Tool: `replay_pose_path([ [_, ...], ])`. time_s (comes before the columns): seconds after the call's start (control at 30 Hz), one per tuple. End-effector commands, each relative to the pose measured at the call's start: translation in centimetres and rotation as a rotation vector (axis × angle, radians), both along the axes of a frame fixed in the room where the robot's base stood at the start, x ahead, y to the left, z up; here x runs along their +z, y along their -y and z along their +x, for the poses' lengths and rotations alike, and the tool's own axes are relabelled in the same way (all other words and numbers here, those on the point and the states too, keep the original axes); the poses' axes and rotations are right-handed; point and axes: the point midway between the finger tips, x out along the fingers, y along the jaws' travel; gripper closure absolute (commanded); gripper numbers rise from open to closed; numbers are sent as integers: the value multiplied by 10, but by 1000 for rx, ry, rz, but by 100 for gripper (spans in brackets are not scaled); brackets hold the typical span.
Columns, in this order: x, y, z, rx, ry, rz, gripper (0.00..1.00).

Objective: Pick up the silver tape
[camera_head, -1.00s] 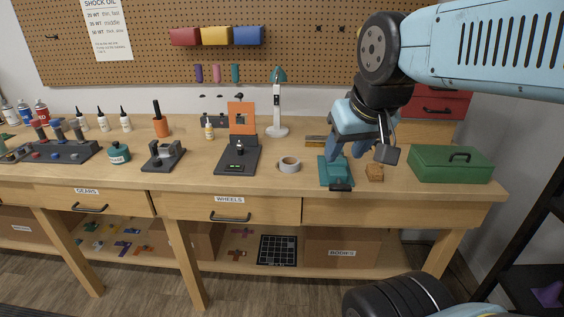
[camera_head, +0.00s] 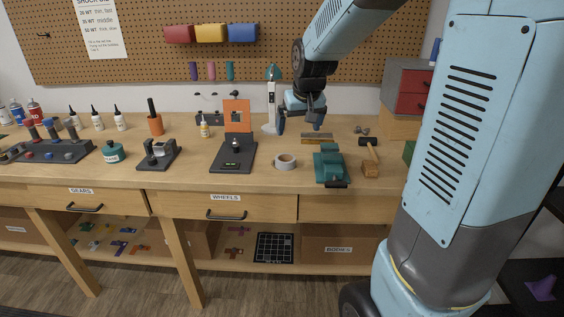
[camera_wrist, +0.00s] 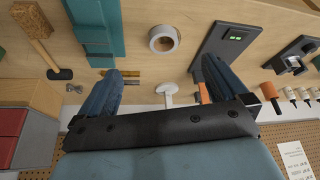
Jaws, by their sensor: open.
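The silver tape (camera_head: 285,162) is a grey-white roll lying flat on the workbench, between the black stand with the orange panel and the teal vise. In the wrist view the silver tape (camera_wrist: 164,39) shows as a ring at the top middle, its hole visible. My gripper (camera_head: 300,130) is open above the back of the bench, beyond the tape and up from it in the head view. In the wrist view my gripper (camera_wrist: 158,82) has its two blue fingers spread wide, with nothing between them touching either finger. The tape is apart from both fingers.
The teal vise (camera_head: 331,166) stands just right of the tape, with a mallet (camera_head: 370,168) beyond it. The black stand (camera_head: 233,155) is on the left. A white lamp (camera_head: 271,105) stands close to my gripper at the back. Bare bench lies in front of the tape.

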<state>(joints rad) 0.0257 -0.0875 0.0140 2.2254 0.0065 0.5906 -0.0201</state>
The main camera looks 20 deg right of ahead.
Motion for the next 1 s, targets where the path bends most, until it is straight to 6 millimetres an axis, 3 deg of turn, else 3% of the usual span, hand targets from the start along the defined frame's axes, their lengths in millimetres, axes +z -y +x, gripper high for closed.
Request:
replay_pose_path([
  [0.1,-22,1,28,0,-13,2,0],
  [0.3,-43,1,54,1,-21,4,0],
  [0.47,-55,1,62,0,-22,4,0],
  [0.8,-103,2,82,1,-24,4,0],
  [1.0,-123,2,91,-1,-22,3,0],
])
